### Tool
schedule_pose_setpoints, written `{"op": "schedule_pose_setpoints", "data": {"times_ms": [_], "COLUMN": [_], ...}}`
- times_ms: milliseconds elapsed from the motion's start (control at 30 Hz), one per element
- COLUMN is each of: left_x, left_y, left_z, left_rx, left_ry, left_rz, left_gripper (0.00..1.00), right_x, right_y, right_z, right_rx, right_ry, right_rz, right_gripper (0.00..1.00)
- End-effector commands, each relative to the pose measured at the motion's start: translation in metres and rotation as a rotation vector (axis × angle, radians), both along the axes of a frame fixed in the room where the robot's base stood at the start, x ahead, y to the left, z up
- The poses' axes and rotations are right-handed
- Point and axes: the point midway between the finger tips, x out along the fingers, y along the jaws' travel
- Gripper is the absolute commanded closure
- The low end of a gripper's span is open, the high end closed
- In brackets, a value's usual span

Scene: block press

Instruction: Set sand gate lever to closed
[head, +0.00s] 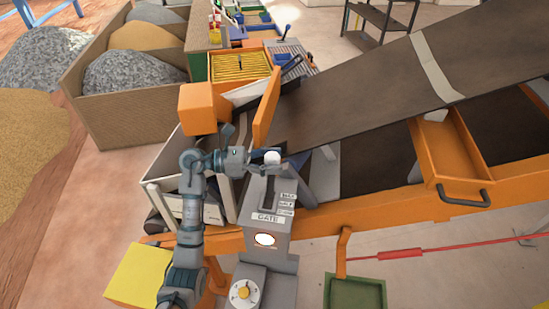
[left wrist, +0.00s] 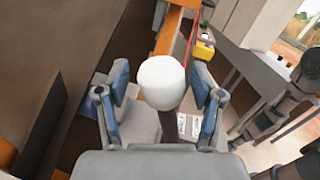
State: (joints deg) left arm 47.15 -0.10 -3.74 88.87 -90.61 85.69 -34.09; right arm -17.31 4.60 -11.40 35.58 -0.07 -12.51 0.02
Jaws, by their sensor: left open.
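The sand gate lever has a white round knob (head: 272,157) and stands at the far end of the slot in the grey GATE box (head: 282,222). Small position labels (head: 288,203) sit to the right of the slot, too small to read surely. My left gripper (head: 266,160) is at the knob. In the left wrist view, the white knob (left wrist: 162,82) on its dark stem lies between the two open fingers of my left gripper (left wrist: 160,92), with gaps visible on both sides. My right gripper is not in view.
A dark conveyor belt (head: 390,85) on an orange frame rises to the right. An orange drawer-like tray (head: 449,158) hangs at its side. A round yellow dial (head: 244,292) sits below the GATE box. Bins of sand and gravel (head: 138,73) stand at the back left.

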Motion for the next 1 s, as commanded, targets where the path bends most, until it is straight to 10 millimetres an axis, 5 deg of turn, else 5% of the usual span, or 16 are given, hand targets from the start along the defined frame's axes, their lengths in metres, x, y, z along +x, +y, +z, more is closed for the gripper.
{"op": "schedule_pose_setpoints", "data": {"times_ms": [300,600,1000], "left_x": [0.0,0.0,-0.004], "left_y": [-0.003,-0.004,-0.003], "left_z": [-0.001,0.0,-0.001], "left_rx": [-0.001,0.0,-0.006], "left_ry": [0.0,0.001,-0.039], "left_rz": [0.0,0.001,0.002], "left_gripper": [0.33,1.0,1.0], "right_x": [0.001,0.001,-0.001], "right_y": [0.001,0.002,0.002], "right_z": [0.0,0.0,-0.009], "right_rx": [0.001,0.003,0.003], "right_ry": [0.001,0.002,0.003], "right_rz": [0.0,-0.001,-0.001], "right_gripper": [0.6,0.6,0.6]}}
